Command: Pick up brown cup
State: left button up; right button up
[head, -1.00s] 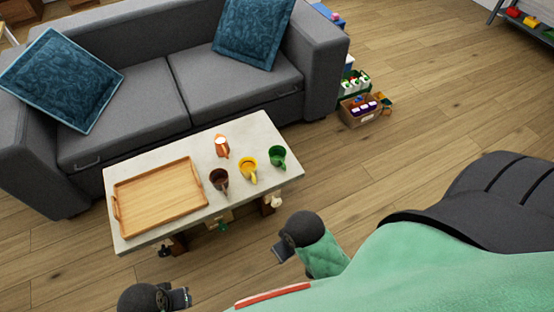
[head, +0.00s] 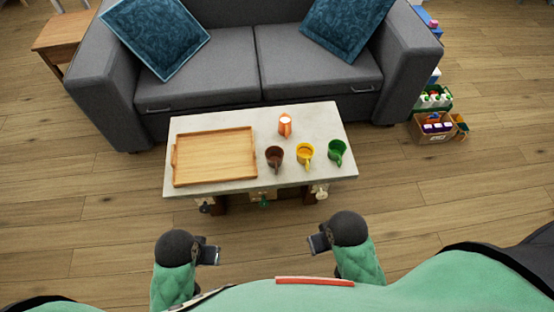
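The brown cup (head: 274,157) stands upright on the light coffee table (head: 217,118), just right of the wooden tray (head: 214,156). A yellow cup (head: 305,155) and a green cup (head: 337,152) stand to its right, and an orange pitcher-like vessel (head: 285,127) stands behind it. My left gripper (head: 213,255) and my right gripper (head: 315,243) are both in front of the table's near edge, apart from the cup and holding nothing that I can see. Their fingers are too small to tell open from shut.
A grey sofa (head: 210,70) with blue cushions stands close behind the table. Small items (head: 263,200) show under the table's near edge. Boxes of bottles (head: 434,126) stand on the floor at right. Wooden floor (head: 420,210) is clear right of the table.

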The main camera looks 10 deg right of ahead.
aim_at(275, 155)
jog(key=l+u, duration=0.15)
jog(key=u, duration=0.35)
jog(key=l+u, duration=0.25)
jog(key=l, duration=0.35)
jog(key=k+l+u, duration=0.2)
jog(key=l, duration=0.4)
jog(key=l+u, duration=0.25)
jog(key=l, duration=0.7)
jog(key=k+l, duration=0.15)
jog(key=l, duration=0.15)
